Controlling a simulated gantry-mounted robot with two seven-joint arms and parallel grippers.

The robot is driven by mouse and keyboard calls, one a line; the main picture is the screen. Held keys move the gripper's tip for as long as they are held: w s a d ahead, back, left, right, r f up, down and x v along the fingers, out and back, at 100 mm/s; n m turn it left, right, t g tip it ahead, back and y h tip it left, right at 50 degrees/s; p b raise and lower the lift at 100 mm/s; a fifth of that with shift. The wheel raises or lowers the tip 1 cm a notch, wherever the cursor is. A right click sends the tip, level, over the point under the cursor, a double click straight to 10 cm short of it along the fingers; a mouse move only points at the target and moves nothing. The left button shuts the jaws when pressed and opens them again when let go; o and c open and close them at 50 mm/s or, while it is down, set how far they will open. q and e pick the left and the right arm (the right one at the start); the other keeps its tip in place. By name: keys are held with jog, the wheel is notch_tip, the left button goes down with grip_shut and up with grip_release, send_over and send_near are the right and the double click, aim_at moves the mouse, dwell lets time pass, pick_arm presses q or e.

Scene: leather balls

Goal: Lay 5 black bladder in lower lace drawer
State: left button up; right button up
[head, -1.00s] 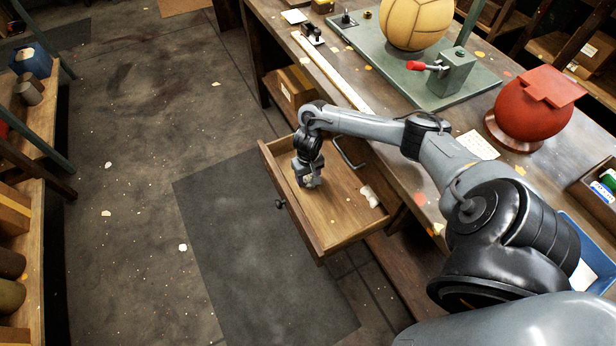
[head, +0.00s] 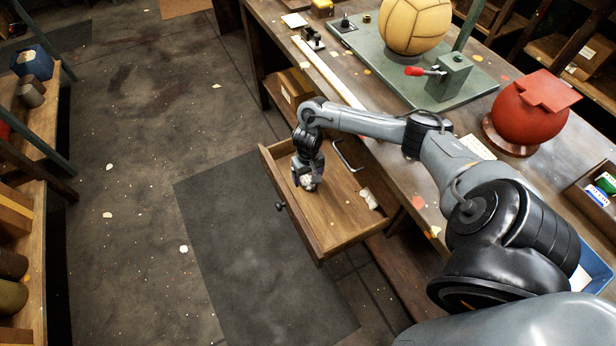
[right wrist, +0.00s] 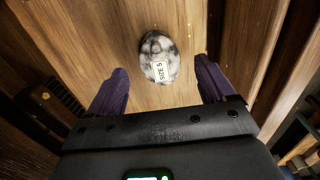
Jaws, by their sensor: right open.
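The bladder (right wrist: 160,57) is a rounded, dark-and-white mottled piece with a white "SIZE 5" tag. It lies on the wooden floor of the open drawer (head: 335,218) under the bench. In the head view the bladder (head: 309,185) shows as a small pale patch just below my right gripper (head: 307,176). In the right wrist view my right gripper (right wrist: 160,70) is open, with its two purple fingers spread wide and the bladder beyond and between them, apart from both. My left gripper is not in view.
A small whitish lump (head: 369,199) lies at the drawer's right side. The bench (head: 400,140) holds a green plate with a tan ball (head: 415,25) and a red ball (head: 530,110). The floor before the drawer is clear.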

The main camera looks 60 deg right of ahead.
aim_at(308, 180)
notch_tip(308, 180, up, 9)
jog(key=p, duration=0.4)
jog(key=shift+r+p, duration=0.2)
jog(key=shift+p, duration=0.15)
